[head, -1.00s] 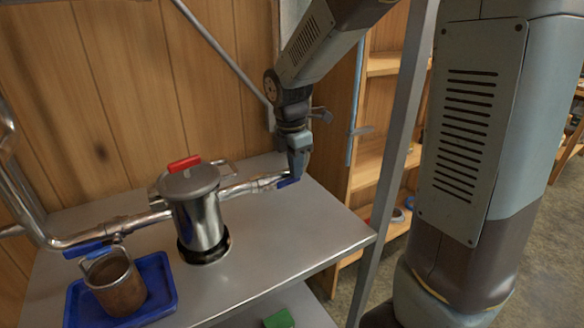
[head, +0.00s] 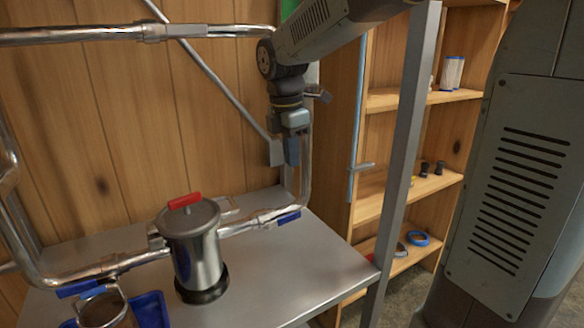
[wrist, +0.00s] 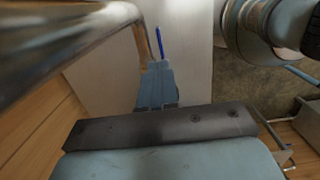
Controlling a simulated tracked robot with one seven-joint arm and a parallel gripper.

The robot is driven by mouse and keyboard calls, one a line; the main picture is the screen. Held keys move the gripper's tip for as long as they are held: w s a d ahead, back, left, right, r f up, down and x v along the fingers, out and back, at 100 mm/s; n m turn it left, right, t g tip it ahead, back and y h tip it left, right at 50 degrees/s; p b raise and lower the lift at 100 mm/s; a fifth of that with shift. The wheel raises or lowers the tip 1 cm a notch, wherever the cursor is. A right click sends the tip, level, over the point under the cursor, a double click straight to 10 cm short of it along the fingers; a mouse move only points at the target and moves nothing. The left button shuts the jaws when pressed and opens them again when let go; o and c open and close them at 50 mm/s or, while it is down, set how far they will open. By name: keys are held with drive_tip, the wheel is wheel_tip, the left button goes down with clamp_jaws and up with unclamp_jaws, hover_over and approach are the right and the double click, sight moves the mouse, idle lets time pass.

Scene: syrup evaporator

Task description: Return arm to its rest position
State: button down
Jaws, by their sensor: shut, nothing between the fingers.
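My gripper (head: 292,151) hangs pointing down above the right back part of the metal table, apart from the tabletop. Its fingers are shut with nothing between them. In the wrist view the fingers (wrist: 157,84) are together, with the pale tabletop below. A blue valve handle (head: 288,217) on the pipe is below the gripper. It also shows in the wrist view (wrist: 160,42), just past the fingertips.
A lidded steel pot (head: 194,258) with a red handle stands on the table (head: 300,262). Pipes (head: 75,275) run behind. A grey post (head: 402,140) and wooden shelves (head: 425,188) stand right.

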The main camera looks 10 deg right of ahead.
drive_tip(key=s+d+m+t, duration=0.2)
drive_tip(key=s+d+m, duration=0.3)
drive_tip(key=s+m, duration=0.4)
drive_tip(key=s+d+m+t+y, duration=0.1)
drive_tip(key=s+d+m+t, duration=0.2)
drive_tip(key=s+m, duration=0.6)
drive_tip(key=d+m, duration=0.2)
drive_tip(key=m, duration=0.1)
drive_tip(key=shift+s+f+m, duration=0.15)
drive_tip(key=shift+f+m, duration=0.1)
drive_tip(key=shift+m, duration=0.05)
